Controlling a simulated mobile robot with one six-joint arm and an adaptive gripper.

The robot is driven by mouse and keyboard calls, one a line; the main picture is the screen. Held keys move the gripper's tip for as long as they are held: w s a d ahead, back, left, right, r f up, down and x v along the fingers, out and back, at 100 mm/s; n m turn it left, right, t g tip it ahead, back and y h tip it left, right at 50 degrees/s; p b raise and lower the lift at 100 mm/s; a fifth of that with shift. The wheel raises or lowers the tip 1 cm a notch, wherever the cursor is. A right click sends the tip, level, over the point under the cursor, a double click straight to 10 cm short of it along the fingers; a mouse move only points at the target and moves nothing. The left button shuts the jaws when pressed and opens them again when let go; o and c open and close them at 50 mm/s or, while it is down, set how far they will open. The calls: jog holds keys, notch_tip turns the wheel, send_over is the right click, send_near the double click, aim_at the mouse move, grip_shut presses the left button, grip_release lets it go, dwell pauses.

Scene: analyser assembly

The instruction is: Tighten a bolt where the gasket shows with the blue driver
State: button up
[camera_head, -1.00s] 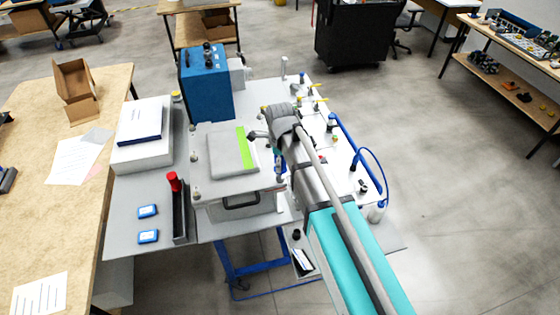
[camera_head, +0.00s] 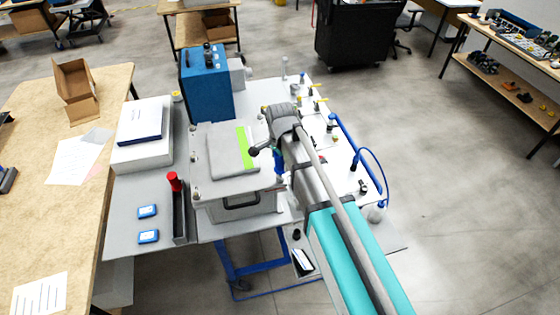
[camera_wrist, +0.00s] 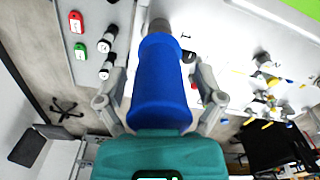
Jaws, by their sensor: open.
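The blue driver (camera_wrist: 160,85) fills the middle of the wrist view, with a grey metal end at its far side. It stands between the two fingers of my gripper (camera_wrist: 160,95), one on each side. The fingers are open, and a gap shows near the handle; I cannot tell whether they touch it. In the head view my arm hides most of the gripper, and a small blue part (camera_head: 278,160) shows beside my wrist.
A grey lid with a green stripe (camera_head: 247,147) lies left of my wrist. A blue box (camera_head: 206,84) stands behind. Valves with yellow handles (camera_head: 317,100) and a blue rail (camera_head: 346,140) lie right. A red-capped post (camera_head: 174,182) stands at left.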

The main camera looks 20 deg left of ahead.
jog(key=n, duration=0.4)
jog(key=shift+n, duration=0.4)
jog(key=c, duration=1.2)
jog(key=m, duration=0.6)
grip_shut()
jog(key=o, duration=1.2)
grip_release()
